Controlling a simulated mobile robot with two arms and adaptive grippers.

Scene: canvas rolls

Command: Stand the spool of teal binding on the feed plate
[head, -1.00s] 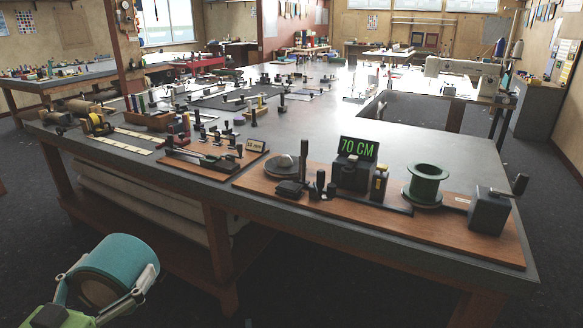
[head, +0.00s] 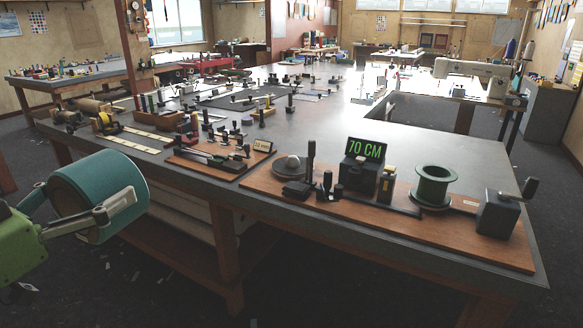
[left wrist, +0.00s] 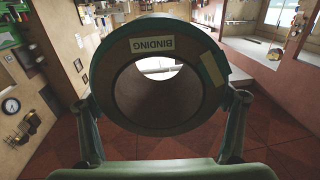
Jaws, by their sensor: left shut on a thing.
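The spool of teal binding (head: 98,190) is a wide teal roll, held tilted in the air left of the long table's front edge. My left gripper (head: 85,203) is shut on it, one finger on each side. In the left wrist view the spool (left wrist: 108,100) shows its open core and a "BINDING" label, between the fingers (left wrist: 161,105). A round grey plate with a low dome (head: 289,167), probably the feed plate, sits on the wooden board (head: 450,228), left of the "70 CM" display. Nothing stands on it. My right gripper is out of view.
The board also carries the "70 CM" display (head: 364,150), a dark upright post (head: 311,155), a green flanged reel (head: 434,186) and a crank box (head: 497,214). A smaller board with tools (head: 215,155) lies to its left.

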